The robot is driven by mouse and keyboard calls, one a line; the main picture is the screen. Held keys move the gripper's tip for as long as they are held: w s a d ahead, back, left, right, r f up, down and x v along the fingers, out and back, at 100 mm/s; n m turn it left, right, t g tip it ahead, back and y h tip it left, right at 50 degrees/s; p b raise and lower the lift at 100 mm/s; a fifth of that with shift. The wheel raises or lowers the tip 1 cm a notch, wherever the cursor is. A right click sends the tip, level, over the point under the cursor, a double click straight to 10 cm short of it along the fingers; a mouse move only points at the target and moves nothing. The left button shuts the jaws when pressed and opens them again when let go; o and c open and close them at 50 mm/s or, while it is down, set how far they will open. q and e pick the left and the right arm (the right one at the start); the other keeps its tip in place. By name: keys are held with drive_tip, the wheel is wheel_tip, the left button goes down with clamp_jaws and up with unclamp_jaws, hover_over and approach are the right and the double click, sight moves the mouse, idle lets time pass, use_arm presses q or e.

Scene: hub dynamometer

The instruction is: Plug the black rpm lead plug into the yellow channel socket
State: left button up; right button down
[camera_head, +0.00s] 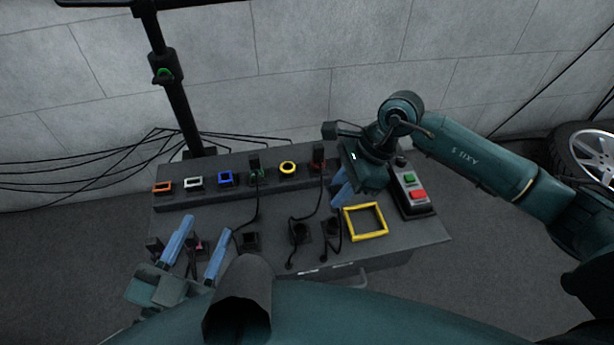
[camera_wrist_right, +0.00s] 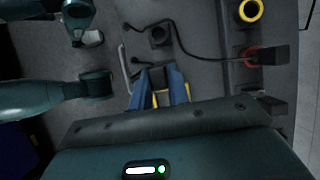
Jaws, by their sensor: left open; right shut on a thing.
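The yellow channel socket (camera_head: 288,168) is a round yellow ring in the back row, with no plug in it; it also shows at the top of the right wrist view (camera_wrist_right: 250,10). My right gripper (camera_head: 334,204) is low over the bench front, left of a yellow square frame. Its blue fingers (camera_wrist_right: 159,76) are shut on a black plug (camera_wrist_right: 158,76), partly hidden between them. In the head view a black plug (camera_head: 332,228) with a lead shows just below the fingertips. No rpm label is readable. My left gripper (camera_head: 207,226) is open and empty above the front left of the bench.
Orange (camera_head: 163,187), white (camera_head: 194,183) and blue (camera_head: 226,178) sockets look empty. Black plugs stand in the green (camera_head: 255,172) and red (camera_head: 318,160) sockets. Several black holders line the front. The yellow frame (camera_head: 381,219) and a button box (camera_head: 413,190) lie at right.

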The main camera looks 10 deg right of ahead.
drive_tip(key=shift+w, duration=0.1)
drive_tip(key=w+b, duration=0.4)
drive_tip(key=w, duration=0.3)
drive_tip(key=shift+w+a, duration=0.15)
drive_tip(key=shift+w, duration=0.15)
idle(0.6)
drive_tip(key=a+b, duration=0.1)
drive_tip(key=a, duration=0.6)
drive_tip(key=shift+s+a, duration=0.15)
drive_tip(key=shift+a, duration=0.1)
idle(0.8)
drive_tip(key=w+b, duration=0.5)
drive_tip(key=w, duration=0.2)
drive_tip(key=shift+w+f, duration=0.15)
drive_tip(key=shift+w, duration=0.25)
idle(0.6)
